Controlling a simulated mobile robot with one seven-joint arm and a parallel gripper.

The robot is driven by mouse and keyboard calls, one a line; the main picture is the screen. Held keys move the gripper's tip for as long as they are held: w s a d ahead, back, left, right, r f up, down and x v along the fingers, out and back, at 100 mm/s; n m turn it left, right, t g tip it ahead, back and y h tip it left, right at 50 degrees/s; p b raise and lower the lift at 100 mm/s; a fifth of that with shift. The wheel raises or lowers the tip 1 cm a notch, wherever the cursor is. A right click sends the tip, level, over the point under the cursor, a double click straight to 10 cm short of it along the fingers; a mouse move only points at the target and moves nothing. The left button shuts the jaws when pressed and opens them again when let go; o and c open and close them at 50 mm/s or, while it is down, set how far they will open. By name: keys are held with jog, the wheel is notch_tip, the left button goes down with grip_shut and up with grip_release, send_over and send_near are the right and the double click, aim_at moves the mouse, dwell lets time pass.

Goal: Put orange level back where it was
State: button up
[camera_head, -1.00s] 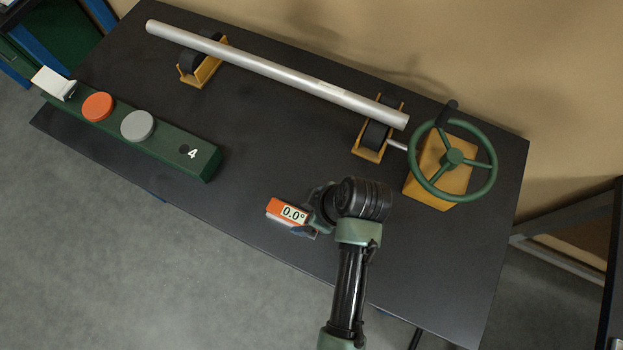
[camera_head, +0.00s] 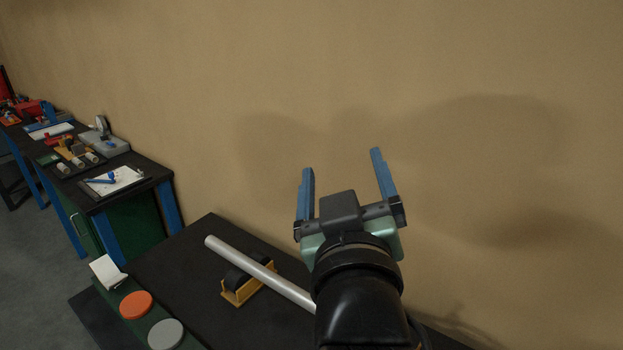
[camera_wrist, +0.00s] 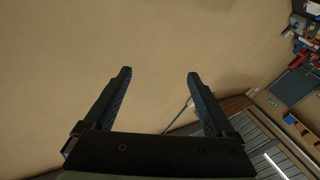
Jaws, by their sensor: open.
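My gripper (camera_head: 343,180) is raised in front of the tan wall, with its two blue fingers wide apart and nothing between them. In the wrist view my gripper (camera_wrist: 160,82) is also open and empty against the wall. The orange level is not seen in either current view; the part of the table where it lay a second ago is outside the head view or behind my arm.
The dark table (camera_head: 190,265) bears a silver tube (camera_head: 262,275) on a yellow roller stand (camera_head: 240,290). A green box with an orange button (camera_head: 136,305) and a grey button (camera_head: 166,334) is at lower left. Another bench (camera_head: 142,162) stands at far left.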

jog(key=s+a+r+m+t, duration=0.2)
jog(key=s+r+t, duration=0.2)
jog(key=r, duration=0.7)
jog(key=s+a+r+m+t, duration=0.1)
jog(key=s+r+t, duration=0.3)
jog(key=s+r, duration=0.4)
notch_tip(320, 180, up, 3)
jog(key=shift+s+a+m, duration=0.2)
jog(key=shift+a+m, duration=0.2)
